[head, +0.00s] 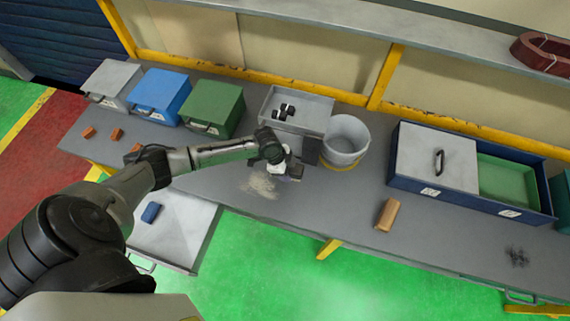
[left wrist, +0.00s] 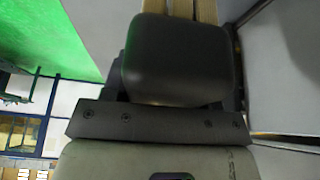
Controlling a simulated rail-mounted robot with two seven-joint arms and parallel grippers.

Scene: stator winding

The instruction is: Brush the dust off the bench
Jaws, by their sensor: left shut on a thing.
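The grey bench (head: 335,205) runs across the head view. A pale dust patch (head: 262,186) lies near its front edge, and a dark speckled patch (head: 517,257) lies at the far right. My left gripper (head: 284,168) is low over the bench, just right of and behind the pale dust. It is shut on what looks like a brush, mostly hidden by the gripper; tan wooden strips of the brush (left wrist: 192,8) show at the top of the left wrist view. Whether its bristles touch the bench I cannot tell. My right gripper is not in view.
A white bucket (head: 346,140) and an open grey tray (head: 298,108) with small dark parts stand behind my gripper. Grey, blue and green boxes (head: 212,108) stand at back left. A tan block (head: 388,214) and a blue bin (head: 470,172) are to the right. An open drawer (head: 178,228) juts out in front.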

